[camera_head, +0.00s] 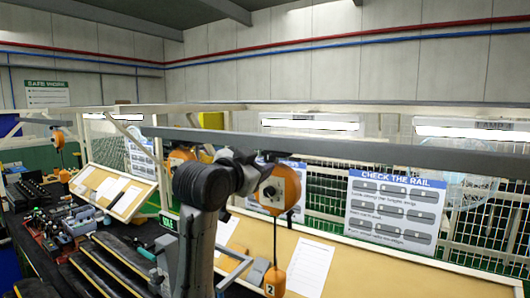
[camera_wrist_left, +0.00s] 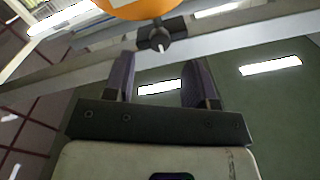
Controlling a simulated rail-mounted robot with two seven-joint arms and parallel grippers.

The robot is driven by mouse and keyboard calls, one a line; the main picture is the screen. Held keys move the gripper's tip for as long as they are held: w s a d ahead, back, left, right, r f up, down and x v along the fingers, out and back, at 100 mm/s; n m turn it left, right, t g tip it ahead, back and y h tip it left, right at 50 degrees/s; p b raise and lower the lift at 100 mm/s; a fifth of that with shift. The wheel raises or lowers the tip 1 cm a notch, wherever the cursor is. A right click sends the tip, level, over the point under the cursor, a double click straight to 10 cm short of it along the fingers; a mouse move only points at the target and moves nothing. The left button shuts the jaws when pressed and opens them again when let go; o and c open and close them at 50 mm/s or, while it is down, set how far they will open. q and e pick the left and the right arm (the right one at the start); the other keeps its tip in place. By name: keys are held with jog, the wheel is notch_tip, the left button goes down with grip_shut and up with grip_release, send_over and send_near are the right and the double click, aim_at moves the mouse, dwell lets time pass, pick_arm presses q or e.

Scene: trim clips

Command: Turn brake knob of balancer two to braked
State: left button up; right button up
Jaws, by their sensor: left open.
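Balancer two (camera_head: 282,188) is an orange drum with a pale face, hanging under the grey rail; its cable runs down to an orange block (camera_head: 273,283) marked 2. My left gripper (camera_head: 262,165) is at the drum's upper left, and its fingers are hard to make out there. In the left wrist view the gripper (camera_wrist_left: 158,65) is open and empty, with two dark fingers apart. A black knob (camera_wrist_left: 160,36) with a light tip shows just beyond the fingertips, under the orange drum (camera_wrist_left: 138,8). No finger clearly touches it. The knob's setting cannot be read. My right gripper is out of view.
The long grey rail (camera_head: 370,150) crosses above the work area. Other orange balancers hang at left (camera_head: 58,140) and behind my arm (camera_head: 180,158). A sign board (camera_head: 395,210) and mesh fence stand at right. A tan board (camera_head: 340,270) lies below.

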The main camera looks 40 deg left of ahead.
aim_at(268, 160)
pick_arm(q)
jog(key=shift+w+a+p, duration=0.15)
jog(key=shift+w+p, duration=0.2)
jog(key=shift+w, duration=0.65)
jog(key=shift+w+a+p, duration=0.15)
jog(key=shift+w+p, duration=0.2)
jog(key=shift+w, duration=0.65)
jog(key=c, duration=0.9)
